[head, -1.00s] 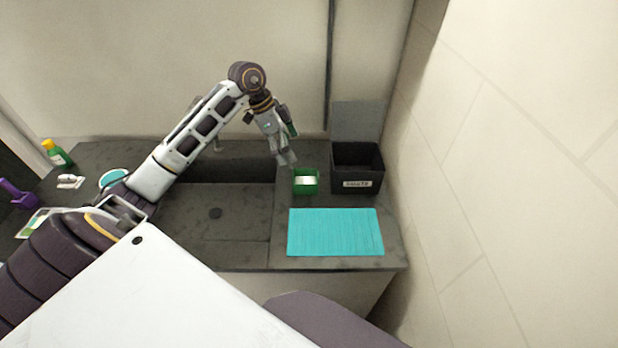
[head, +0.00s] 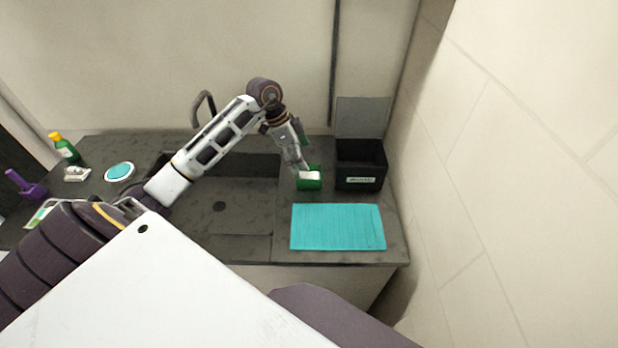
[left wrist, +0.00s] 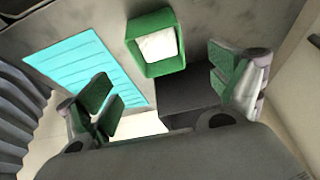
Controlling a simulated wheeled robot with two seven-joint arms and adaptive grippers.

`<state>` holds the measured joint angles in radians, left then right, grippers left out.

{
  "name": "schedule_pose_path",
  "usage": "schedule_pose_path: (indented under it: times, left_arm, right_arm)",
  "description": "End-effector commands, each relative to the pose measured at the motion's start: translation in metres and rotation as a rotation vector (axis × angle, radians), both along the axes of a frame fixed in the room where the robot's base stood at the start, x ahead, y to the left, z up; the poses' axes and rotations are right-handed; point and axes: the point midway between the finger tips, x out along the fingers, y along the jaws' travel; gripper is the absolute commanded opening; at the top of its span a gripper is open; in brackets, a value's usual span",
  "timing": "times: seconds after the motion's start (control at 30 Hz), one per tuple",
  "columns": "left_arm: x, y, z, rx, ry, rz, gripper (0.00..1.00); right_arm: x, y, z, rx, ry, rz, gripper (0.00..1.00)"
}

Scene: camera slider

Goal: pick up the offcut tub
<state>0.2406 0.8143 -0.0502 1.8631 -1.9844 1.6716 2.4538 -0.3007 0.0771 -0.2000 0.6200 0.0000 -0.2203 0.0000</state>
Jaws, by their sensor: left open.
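The offcut tub, a small green open box with something white inside, stands on the dark counter in the head view (head: 309,184). It also shows in the left wrist view (left wrist: 150,68), upper middle, beyond my fingers. My left gripper (head: 301,169) is just above and at the left side of the tub in the head view. In the left wrist view its green-padded fingers (left wrist: 167,95) are wide apart with nothing between them. I cannot tell whether a finger touches the tub. My right gripper is not in view.
A black bin (head: 360,181) with a raised lid and a label stands close right of the tub. A turquoise ribbed mat (head: 338,228) lies in front. The sink (head: 220,207) is to the left. A yellow-capped green bottle (head: 66,149) and a purple item (head: 27,187) are far left.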

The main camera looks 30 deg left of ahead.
Motion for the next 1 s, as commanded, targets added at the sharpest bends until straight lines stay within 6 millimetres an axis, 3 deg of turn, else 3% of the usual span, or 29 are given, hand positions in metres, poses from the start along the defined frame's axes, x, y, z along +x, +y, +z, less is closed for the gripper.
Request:
schedule_pose_path:
  times: [0.23, 0.73, 1.0]
  left_arm:
    - [0.005, -0.008, -0.022, -0.002, 0.000, 0.000, 0.92]
    - [0.006, -0.010, -0.027, -0.001, -0.001, 0.000, 0.92]
    - [0.008, -0.016, -0.048, -0.003, 0.002, 0.000, 0.92]
  right_arm:
    - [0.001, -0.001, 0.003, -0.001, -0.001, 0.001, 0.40]
    - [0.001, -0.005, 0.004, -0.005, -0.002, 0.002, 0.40]
    - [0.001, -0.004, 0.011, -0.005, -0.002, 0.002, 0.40]
